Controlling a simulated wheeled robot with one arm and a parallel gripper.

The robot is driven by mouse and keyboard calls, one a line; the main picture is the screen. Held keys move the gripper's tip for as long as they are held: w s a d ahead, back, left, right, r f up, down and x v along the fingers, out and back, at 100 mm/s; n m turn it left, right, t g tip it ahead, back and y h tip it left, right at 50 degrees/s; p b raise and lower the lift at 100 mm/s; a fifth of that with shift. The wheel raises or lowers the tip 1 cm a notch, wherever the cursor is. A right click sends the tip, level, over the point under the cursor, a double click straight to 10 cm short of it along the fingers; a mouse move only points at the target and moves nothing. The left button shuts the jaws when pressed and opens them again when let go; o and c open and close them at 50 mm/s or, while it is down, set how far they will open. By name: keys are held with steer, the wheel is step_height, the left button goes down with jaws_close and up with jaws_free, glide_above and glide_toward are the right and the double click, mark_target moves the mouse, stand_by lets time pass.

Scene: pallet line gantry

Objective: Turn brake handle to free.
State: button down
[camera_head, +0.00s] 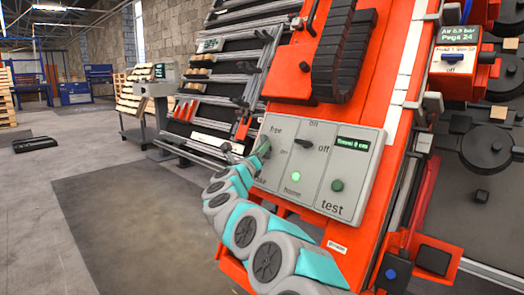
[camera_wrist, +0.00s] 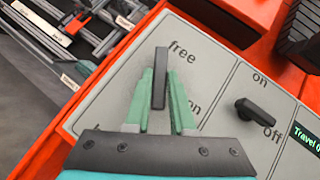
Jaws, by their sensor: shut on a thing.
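The brake handle (camera_wrist: 159,58) is a dark grey bar on the left part of a light grey control panel (camera_head: 310,165). My gripper (camera_wrist: 161,80) has its two green fingers shut on the handle, one on each side. In the wrist view the handle stands nearly upright, its upper end just left of the word "free". The lower label is mostly hidden by my gripper. In the head view my gripper (camera_head: 259,156) reaches the panel's left side and mostly hides the handle.
Right of the handle is a black on/off switch (camera_head: 304,143), pointing toward "off". A lit green lamp (camera_head: 296,176), a dark green test button (camera_head: 337,185) and a small display (camera_head: 353,145) share the panel. An orange frame surrounds it. Open floor (camera_head: 110,215) lies to the left.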

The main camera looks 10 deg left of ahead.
steer(key=shift+w+a+f+m+g+h+p, duration=0.15)
steer(key=shift+m+g+h+p, duration=0.3)
steer(key=shift+m+h, duration=1.5)
steer(key=shift+w+a+r+m+g+h+p, duration=0.15)
steer(key=shift+m+g+h+p, duration=0.3)
steer(key=shift+m+h, duration=1.45)
steer(key=shift+s+f+m+g, duration=0.1)
steer(key=shift+f+m+g, duration=0.15)
steer(key=shift+m+g, duration=0.75)
steer(key=c, duration=0.8)
jaws_free()
steer(key=shift+r+m+t, duration=0.1)
steer(key=shift+m+t, duration=0.25)
steer(key=shift+t, duration=0.05)
steer(key=shift+o, duration=0.2)
steer(key=v, duration=0.8)
steer(key=shift+b, duration=0.4)
